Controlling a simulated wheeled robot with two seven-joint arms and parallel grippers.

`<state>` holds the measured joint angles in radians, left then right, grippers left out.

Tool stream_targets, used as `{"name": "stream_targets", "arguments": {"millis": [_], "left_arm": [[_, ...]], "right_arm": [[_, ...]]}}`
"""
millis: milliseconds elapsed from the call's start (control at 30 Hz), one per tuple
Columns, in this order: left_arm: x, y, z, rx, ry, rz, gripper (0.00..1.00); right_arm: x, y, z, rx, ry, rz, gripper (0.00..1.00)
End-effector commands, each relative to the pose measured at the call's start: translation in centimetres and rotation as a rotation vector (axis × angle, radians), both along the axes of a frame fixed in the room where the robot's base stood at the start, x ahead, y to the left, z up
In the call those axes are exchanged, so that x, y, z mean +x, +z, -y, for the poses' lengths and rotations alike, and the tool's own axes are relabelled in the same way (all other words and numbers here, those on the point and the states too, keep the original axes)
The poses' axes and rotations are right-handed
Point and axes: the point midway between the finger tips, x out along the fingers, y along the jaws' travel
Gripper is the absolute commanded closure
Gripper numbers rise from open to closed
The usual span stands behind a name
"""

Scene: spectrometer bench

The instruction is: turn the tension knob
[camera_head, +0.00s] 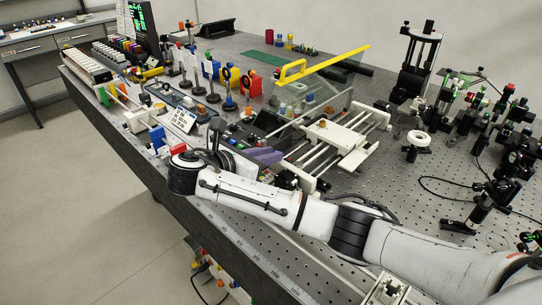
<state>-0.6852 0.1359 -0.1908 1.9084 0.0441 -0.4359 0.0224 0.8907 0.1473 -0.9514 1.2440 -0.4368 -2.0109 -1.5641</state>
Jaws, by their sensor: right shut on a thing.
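My right arm reaches in from the lower right, low across the near side of the bench, and bends at a dark wrist joint. My right gripper (240,157) is beyond that wrist, among the equipment at the near edge of the bench. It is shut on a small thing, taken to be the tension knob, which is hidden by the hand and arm. The grip itself cannot be made out. A white device with parallel rails (355,148) lies just right of the hand, with a brass-coloured knob (323,124) on top.
A purple block (263,156) and a dark box (262,124) crowd the hand. A yellow-edged clear panel (330,62) rises behind. A white handwheel (416,142) and black optical mounts (485,125) stand to the right.

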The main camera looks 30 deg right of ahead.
Motion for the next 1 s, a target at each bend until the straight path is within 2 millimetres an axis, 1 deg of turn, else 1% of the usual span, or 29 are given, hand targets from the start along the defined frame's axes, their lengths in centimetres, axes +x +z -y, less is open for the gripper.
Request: {"name": "stream_targets", "arguments": {"millis": [100, 400, 1000], "left_arm": [[0.0, -0.4, 0.0, 0.000, 0.000, 0.001, 0.69], [0.0, -1.6, 0.0, 0.000, 0.000, 0.001, 0.69], [0.0, -3.7, 0.0, 0.000, 0.000, 0.001, 0.69]], "right_arm": [[0.2, -0.3, -0.3, 0.001, -0.089, -0.005, 1.00], [0.7, -0.2, -0.2, -0.004, -0.235, 0.000, 1.00], [1.2, 0.2, 0.0, -0.008, -0.390, 0.006, 1.00]]}}
